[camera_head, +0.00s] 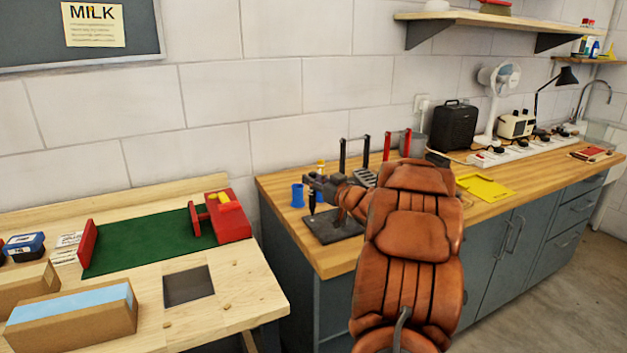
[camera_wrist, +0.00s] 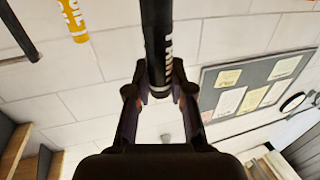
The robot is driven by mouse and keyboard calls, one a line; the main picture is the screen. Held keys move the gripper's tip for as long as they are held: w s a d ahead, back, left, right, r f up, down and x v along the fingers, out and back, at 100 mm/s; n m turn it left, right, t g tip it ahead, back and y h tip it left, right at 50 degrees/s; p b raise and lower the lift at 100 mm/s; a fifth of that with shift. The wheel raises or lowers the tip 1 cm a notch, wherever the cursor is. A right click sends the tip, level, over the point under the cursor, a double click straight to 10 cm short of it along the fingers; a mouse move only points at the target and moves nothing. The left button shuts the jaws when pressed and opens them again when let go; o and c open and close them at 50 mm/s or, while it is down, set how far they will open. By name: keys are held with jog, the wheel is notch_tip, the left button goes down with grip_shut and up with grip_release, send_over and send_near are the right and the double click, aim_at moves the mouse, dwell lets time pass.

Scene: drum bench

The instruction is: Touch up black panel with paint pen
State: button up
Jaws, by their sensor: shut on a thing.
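My gripper (camera_head: 312,182) is above the left end of the wooden counter, shut on a dark paint pen. In the wrist view the pen (camera_wrist: 157,45), black with pale lettering, sits between the two fingers (camera_wrist: 158,92). A flat black panel (camera_head: 322,236) lies on the counter below my gripper. In the head view the pen's lower part seems to hang over the panel's back left. I cannot tell whether the tip touches it. My orange arm hides the panel's right side.
A blue cup (camera_head: 297,195) stands left of the panel. Black and red upright posts (camera_head: 366,150) stand behind it. A yellow sheet (camera_head: 485,188) lies to the right. The left bench holds a green mat (camera_head: 150,240), a red vice-like block (camera_head: 228,222) and a dark square (camera_head: 188,286).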

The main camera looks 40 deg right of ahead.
aim_at(313, 173)
jog(key=shift+f, duration=0.85)
dwell(1.6)
jog(key=shift+r+p, duration=2.1)
jog(key=shift+r, duration=0.45)
